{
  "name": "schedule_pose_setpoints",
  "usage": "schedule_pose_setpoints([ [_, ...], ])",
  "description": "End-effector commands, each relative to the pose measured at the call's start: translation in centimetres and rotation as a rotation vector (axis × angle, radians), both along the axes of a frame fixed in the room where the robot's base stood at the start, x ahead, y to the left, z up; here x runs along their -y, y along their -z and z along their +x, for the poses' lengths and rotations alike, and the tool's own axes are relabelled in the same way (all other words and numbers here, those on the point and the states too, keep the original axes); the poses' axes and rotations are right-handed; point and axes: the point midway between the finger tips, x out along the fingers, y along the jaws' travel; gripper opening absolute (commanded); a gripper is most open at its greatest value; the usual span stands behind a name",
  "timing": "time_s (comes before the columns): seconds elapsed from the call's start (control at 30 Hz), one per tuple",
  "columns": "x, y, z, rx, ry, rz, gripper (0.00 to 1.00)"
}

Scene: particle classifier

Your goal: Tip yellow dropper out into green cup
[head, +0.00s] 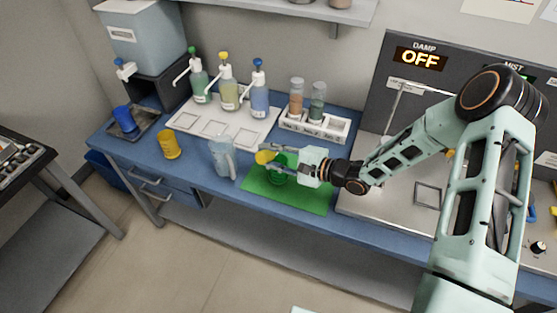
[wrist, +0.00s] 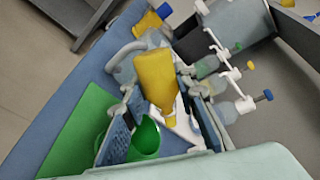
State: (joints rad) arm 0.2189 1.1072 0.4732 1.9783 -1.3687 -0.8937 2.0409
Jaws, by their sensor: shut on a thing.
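My gripper (head: 268,157) is shut on the yellow dropper (head: 263,157), which pokes out past the fingertips to the left. In the wrist view the dropper (wrist: 155,80) lies tilted, with its narrower end toward the fingers (wrist: 165,118). The green cup (head: 281,175) stands on the green mat, partly hidden by my gripper. It also shows in the wrist view (wrist: 145,138), close below the dropper and partly covered by a finger. I cannot tell whether anything is leaving the dropper.
A clear jug (head: 222,158) stands close left of the green mat (head: 305,197). A yellow cup (head: 168,146) and a blue cup (head: 125,120) are farther left. Pump bottles (head: 228,88) and a white rack (head: 316,126) with two jars stand behind. A metal machine fills the right.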

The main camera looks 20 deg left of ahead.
Motion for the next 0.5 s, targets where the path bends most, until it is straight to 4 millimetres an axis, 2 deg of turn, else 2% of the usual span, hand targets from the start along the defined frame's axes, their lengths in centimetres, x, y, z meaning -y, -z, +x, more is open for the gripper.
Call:
schedule_pose_setpoints([
  [0.5, 0.02, -0.14, 0.08, -0.022, 0.000, 0.010, 0.11],
])
